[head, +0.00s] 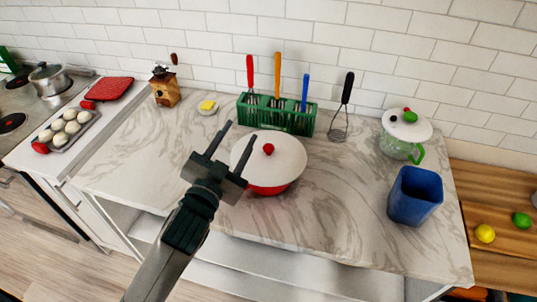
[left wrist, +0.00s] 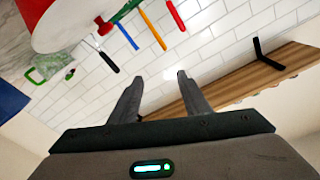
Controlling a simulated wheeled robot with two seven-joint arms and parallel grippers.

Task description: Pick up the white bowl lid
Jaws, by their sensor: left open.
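The white lid (head: 285,150) with a red knob (head: 268,149) sits on the red bowl (head: 270,190) in the middle of the counter. My left gripper (head: 242,130) is open, its fingers overlapping the lid's left edge in the head view. Nothing shows between the fingers. In the left wrist view the open fingers (left wrist: 160,76) point at the wall. The white lid (left wrist: 70,25) lies at the upper left there, clear of the fingers, with the red bowl (left wrist: 32,10) beside it. My right gripper is not in view.
A green utensil rack (head: 270,122) stands behind the bowl, with a whisk (head: 340,125) to its right. A green pot (head: 400,150) with a white lid and a blue container (head: 413,195) stand at the right. The counter's left front is clear.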

